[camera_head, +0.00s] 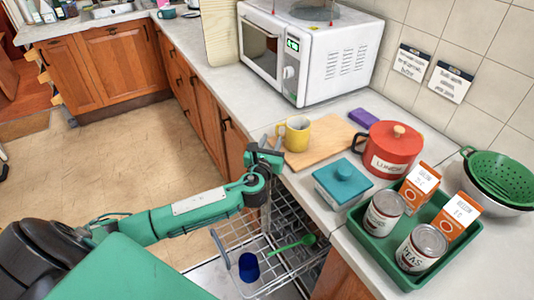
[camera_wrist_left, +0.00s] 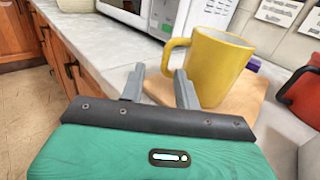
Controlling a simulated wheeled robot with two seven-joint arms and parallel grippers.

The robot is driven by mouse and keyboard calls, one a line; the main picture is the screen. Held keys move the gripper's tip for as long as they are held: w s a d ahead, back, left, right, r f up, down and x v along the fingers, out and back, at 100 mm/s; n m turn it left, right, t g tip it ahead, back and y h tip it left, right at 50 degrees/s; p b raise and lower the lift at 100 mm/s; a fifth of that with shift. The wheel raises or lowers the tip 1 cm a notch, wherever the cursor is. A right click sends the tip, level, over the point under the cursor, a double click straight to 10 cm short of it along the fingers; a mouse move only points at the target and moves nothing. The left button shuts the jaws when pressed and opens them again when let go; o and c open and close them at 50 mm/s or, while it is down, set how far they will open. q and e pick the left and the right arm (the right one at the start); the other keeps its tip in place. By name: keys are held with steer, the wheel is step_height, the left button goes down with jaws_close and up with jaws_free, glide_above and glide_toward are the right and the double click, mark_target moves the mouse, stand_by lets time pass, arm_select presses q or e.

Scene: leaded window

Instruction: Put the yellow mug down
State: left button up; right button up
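The yellow mug (camera_head: 297,133) stands upright on a wooden board (camera_head: 322,143) on the counter. In the left wrist view the mug (camera_wrist_left: 218,66) is right of the fingers, with its handle (camera_wrist_left: 170,52) pointing left. My left gripper (camera_head: 271,143) is at the counter's front edge, just left of the mug. In the left wrist view the gripper (camera_wrist_left: 159,78) has its fingers apart with nothing between them. The right finger is close to the handle; I cannot tell whether they touch. My right gripper is not in view.
A red pot (camera_head: 390,150), a teal-lidded box (camera_head: 342,184) and a green tray (camera_head: 358,238) of cans and cartons stand right of the board. A white microwave (camera_head: 335,62) is behind. An open dishwasher rack (camera_head: 235,228) lies below the counter edge.

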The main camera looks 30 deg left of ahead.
arm_select(q)
steer(key=v, duration=0.5)
steer(key=shift+s, duration=0.2)
stand_by(0.3)
